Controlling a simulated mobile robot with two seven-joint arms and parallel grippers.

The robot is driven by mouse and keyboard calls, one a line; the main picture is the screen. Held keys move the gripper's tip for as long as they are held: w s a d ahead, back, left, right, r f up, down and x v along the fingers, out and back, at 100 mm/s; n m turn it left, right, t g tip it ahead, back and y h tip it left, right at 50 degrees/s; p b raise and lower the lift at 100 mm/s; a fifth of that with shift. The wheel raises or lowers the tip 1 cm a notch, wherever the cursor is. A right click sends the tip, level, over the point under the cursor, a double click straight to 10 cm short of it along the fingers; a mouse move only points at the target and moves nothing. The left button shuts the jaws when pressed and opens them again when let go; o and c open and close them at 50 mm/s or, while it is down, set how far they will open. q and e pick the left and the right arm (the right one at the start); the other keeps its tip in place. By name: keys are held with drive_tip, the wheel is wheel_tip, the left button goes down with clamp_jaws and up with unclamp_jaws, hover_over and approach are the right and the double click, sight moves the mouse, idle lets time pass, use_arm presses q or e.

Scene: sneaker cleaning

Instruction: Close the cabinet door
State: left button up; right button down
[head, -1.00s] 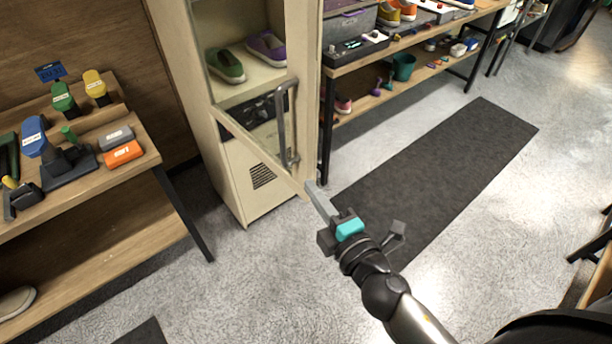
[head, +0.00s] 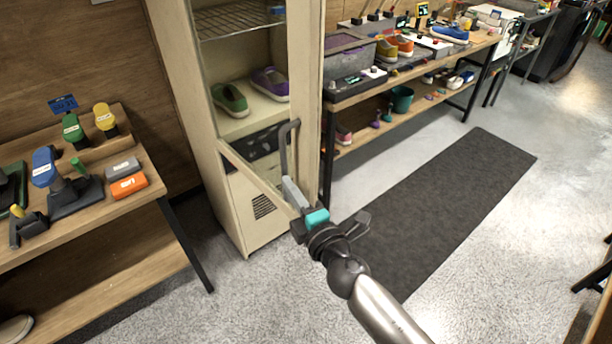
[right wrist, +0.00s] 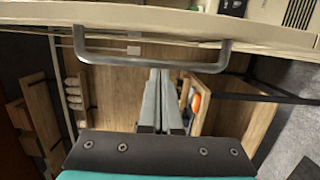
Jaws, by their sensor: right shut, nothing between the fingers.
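The cream cabinet (head: 236,185) stands in the middle left of the head view. Its glass-panelled door (head: 250,170) is open, swung out toward me, with shoes seen on the shelf behind it. The dark grey door handle (head: 284,150) is on the door's free edge; it also spans the top of the right wrist view (right wrist: 150,62). My right gripper (head: 289,186) is shut and empty. Its fingertips (right wrist: 160,74) are close to the handle bar; whether they touch it I cannot tell. My left gripper is not in view.
A wooden bench (head: 165,240) with brushes and blocks stands at the left. A shelf table (head: 420,66) with shoes and boxes stands right of the cabinet. A dark mat (head: 440,200) lies on the open grey floor.

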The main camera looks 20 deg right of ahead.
sight(307, 180)
drive_tip(key=shift+w+d, duration=0.25)
drive_tip(key=shift+d, duration=0.35)
drive_tip(key=shift+w+d, duration=0.25)
drive_tip(key=shift+d, duration=0.4)
drive_tip(key=shift+w+d, duration=0.25)
drive_tip(key=shift+d, duration=0.35)
drive_tip(key=shift+d, duration=0.1)
